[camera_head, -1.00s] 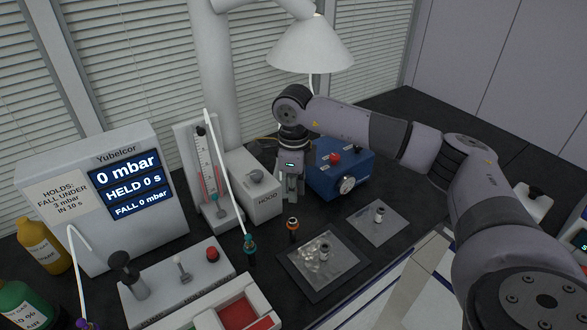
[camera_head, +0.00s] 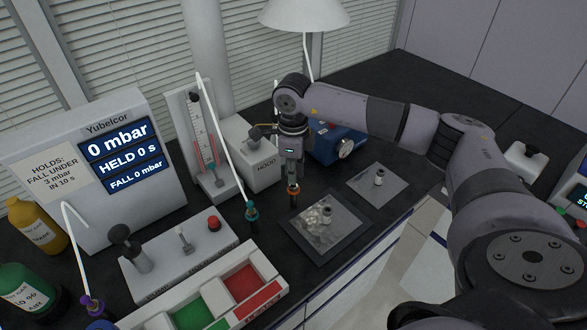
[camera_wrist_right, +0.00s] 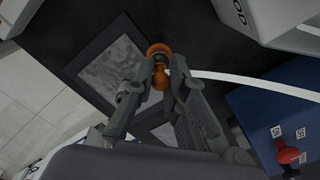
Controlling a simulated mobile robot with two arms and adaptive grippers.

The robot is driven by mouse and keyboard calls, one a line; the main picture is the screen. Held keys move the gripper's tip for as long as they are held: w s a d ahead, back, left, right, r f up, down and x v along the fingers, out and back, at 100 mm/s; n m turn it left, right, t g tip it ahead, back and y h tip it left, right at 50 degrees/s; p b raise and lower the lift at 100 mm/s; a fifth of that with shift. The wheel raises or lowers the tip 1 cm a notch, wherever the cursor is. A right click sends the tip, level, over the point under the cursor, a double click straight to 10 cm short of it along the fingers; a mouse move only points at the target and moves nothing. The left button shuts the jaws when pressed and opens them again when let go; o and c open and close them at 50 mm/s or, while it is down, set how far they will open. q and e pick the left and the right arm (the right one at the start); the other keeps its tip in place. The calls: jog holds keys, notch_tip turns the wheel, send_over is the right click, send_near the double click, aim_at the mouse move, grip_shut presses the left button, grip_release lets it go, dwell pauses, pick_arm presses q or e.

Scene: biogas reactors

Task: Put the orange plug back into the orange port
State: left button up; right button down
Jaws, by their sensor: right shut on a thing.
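The orange port (camera_head: 294,200) stands upright on the dark bench with an orange ring at its top. My right gripper (camera_head: 292,179) points down right above it. In the right wrist view, the gripper (camera_wrist_right: 161,80) is shut on the orange plug (camera_wrist_right: 160,76), which has a white hose running off to the right. The port's orange ring (camera_wrist_right: 158,49) shows just past the plug there. I cannot tell whether plug and port touch. In the head view the fingers hide most of the plug. My left gripper is not in view.
A teal port with its hose (camera_head: 251,211) stands left of the orange one. A dark tray (camera_head: 322,250) lies in front, a grey plate (camera_head: 362,193) to the right. The HOOD box (camera_head: 254,172) and a blue box (camera_head: 325,150) are close behind.

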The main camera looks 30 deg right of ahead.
dwell(1.1)
jog(key=shift+f+b, duration=0.95)
jog(key=shift+b, duration=0.05)
dwell(0.7)
jog(key=c, duration=1.5)
grip_release()
jog(key=shift+c, duration=0.2)
notch_tip(320, 180, up, 12)
jog(key=shift+s+a+r, duration=0.1)
